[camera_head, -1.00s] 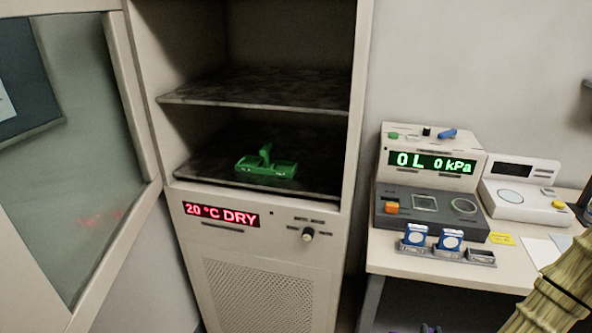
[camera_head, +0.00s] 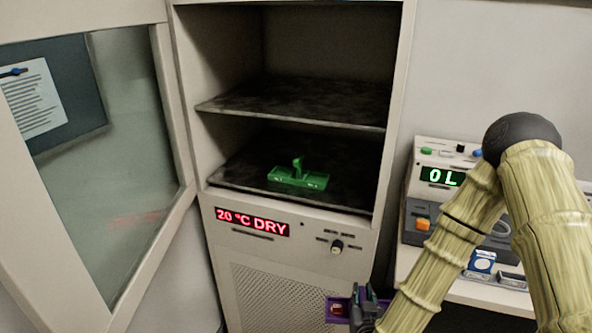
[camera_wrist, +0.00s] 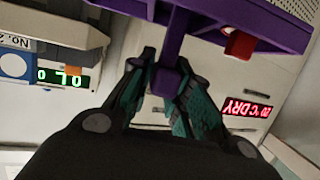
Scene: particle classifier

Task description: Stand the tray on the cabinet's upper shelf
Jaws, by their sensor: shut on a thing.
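A purple tray (camera_head: 338,309) is held in my gripper (camera_head: 363,299) low in front of the cabinet, at the bottom of the head view. In the wrist view my gripper (camera_wrist: 168,90) is shut on the stem of the purple tray (camera_wrist: 215,25), which has a small red piece on it. The cabinet (camera_head: 255,217) stands with its glass door open to the left. Its upper shelf (camera_head: 300,100) is bare. Its lower shelf (camera_head: 240,172) carries a green tray (camera_head: 298,180) with an upright handle. Part of the purple tray is hidden by my gripper.
The open door (camera_head: 160,120) bounds the cabinet opening on the left. A bench with an instrument (camera_head: 432,152) stands to the right, partly hidden behind my arm. The cabinet's lit panel (camera_head: 252,222) reads "20 °C DRY".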

